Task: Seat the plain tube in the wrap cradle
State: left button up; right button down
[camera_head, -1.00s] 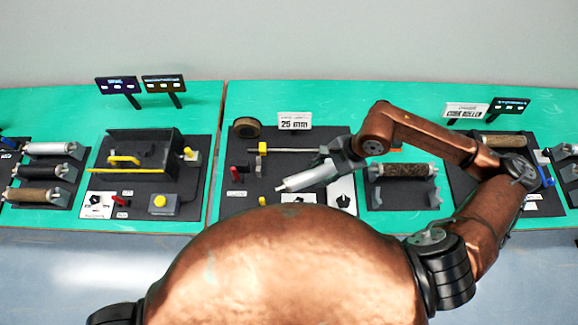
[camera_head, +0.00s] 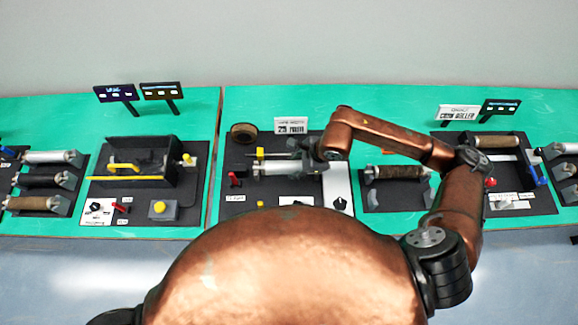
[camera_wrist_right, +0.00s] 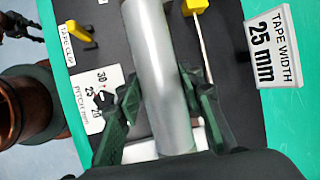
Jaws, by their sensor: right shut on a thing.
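The plain tube (camera_head: 280,168), a smooth grey-silver cylinder, lies level from left to right over the dark wrap station board (camera_head: 240,208). My right gripper (camera_head: 308,163) is shut on the tube near its right end. In the right wrist view the tube (camera_wrist_right: 160,60) runs between the dark green fingers of the right gripper (camera_wrist_right: 160,108). The wrap cradle cannot be made out under the tube, and I cannot tell whether the tube touches it.
A thin rod (camera_wrist_right: 203,45) with a yellow block (camera_wrist_right: 194,7) runs beside the tube. A tape roll (camera_head: 243,132) and a tape width sign (camera_head: 291,126) stand behind. A red lever (camera_head: 234,178) is at the left. A brown roller (camera_head: 397,172) lies on the right board.

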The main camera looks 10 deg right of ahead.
aim_at(289, 164)
jog(key=w+f, duration=0.2)
jog(key=f, duration=0.1)
jog(key=w+a+f, duration=0.1)
jog(key=w+f, duration=0.1)
jog(key=shift+f, duration=0.15)
notch_tip(289, 164, down, 2)
jog(key=shift+s+f+p, duration=0.1)
jog(key=shift+p, duration=0.45)
jog(key=shift+f, duration=0.3)
jog(key=c, duration=1.3)
grip_release()
jog(key=shift+f, duration=0.1)
jog(key=b+v, duration=0.1)
jog(key=v, duration=1.1)
